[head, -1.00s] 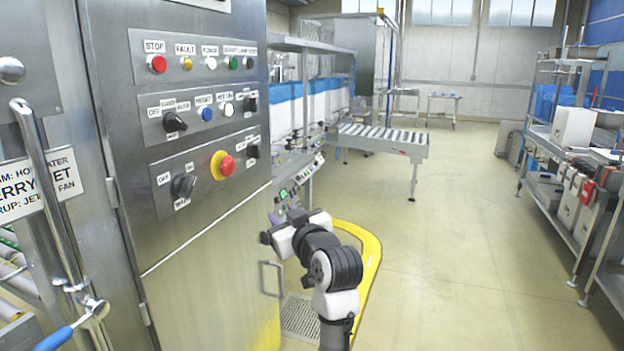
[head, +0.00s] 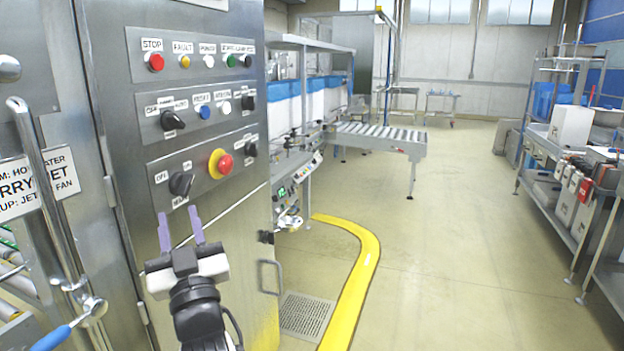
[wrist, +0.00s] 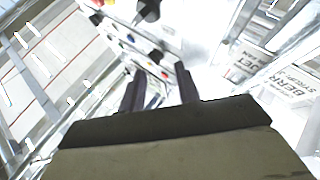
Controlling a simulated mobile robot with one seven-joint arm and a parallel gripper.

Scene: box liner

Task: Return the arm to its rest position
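My gripper (head: 180,230) shows in the lower left of the head view, in front of the steel control cabinet, just below its lowest row of switches. Its two purple fingers point up and stand apart, with nothing between them. In the wrist view the two dark fingers (wrist: 160,92) also stand apart and empty, with the blurred control panel beyond them. My arm comes up from the bottom edge of the head view. I cannot tell whether the fingers touch the cabinet.
The cabinet (head: 215,270) with its red emergency button (head: 225,164) stands close on the left. A door handle (head: 40,180) is at far left. A roller conveyor (head: 380,137) stands behind. Shelving (head: 545,150) lines the right. The middle floor (head: 450,240) is clear.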

